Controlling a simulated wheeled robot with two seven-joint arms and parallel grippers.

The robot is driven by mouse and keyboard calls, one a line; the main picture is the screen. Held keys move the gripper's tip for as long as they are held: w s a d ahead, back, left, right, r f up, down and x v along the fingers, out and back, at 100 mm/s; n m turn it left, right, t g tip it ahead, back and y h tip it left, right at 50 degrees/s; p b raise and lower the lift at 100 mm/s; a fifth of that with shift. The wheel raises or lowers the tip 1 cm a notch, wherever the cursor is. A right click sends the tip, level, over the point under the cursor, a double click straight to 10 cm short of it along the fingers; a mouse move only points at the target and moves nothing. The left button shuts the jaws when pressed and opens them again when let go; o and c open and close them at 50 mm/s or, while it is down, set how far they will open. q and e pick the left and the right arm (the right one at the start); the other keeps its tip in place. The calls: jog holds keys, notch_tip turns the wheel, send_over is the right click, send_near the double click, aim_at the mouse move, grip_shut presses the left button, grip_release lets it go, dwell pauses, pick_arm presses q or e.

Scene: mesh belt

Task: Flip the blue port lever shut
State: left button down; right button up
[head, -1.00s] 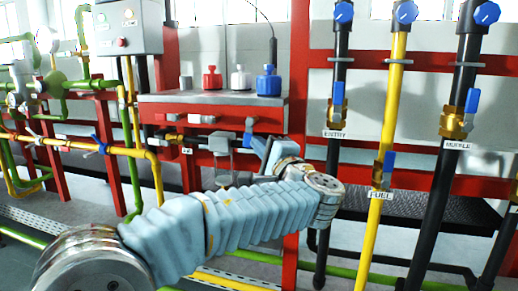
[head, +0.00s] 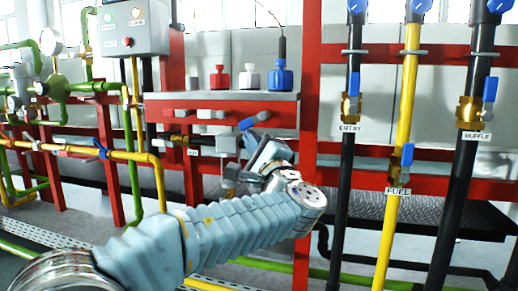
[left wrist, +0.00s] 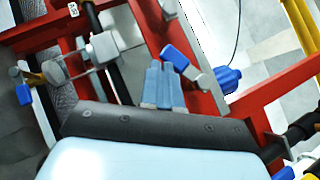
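The blue lever (head: 247,124) with a pale grey block at one end stands at the right part of the red panel front; I take it as the port lever. It also shows in the left wrist view (left wrist: 178,58), slanting beside my fingertips. My left gripper (head: 262,155) is just below the lever in the head view. In the left wrist view its two blue-grey fingers (left wrist: 164,75) lie side by side, shut with nothing seen between them. The fingertips are close to the lever; whether they touch is unclear. My right gripper is not in view.
Red, white and blue bottles (head: 282,78) stand on the grey shelf above the panel. A red post (head: 306,120) rises to the right of the lever. Black and yellow pipes with blue valve handles (head: 407,155) stand farther right. A grey control box (head: 132,28) is upper left.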

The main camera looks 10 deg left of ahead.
pick_arm(q)
jog(key=shift+a+r+b, duration=0.25)
jog(key=shift+a, duration=0.3)
jog(key=shift+a+r+b, duration=0.25)
jog(key=shift+a, duration=0.25)
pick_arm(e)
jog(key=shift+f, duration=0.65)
pick_arm(q)
jog(key=shift+a+r, duration=0.1)
jog(key=shift+r, duration=0.05)
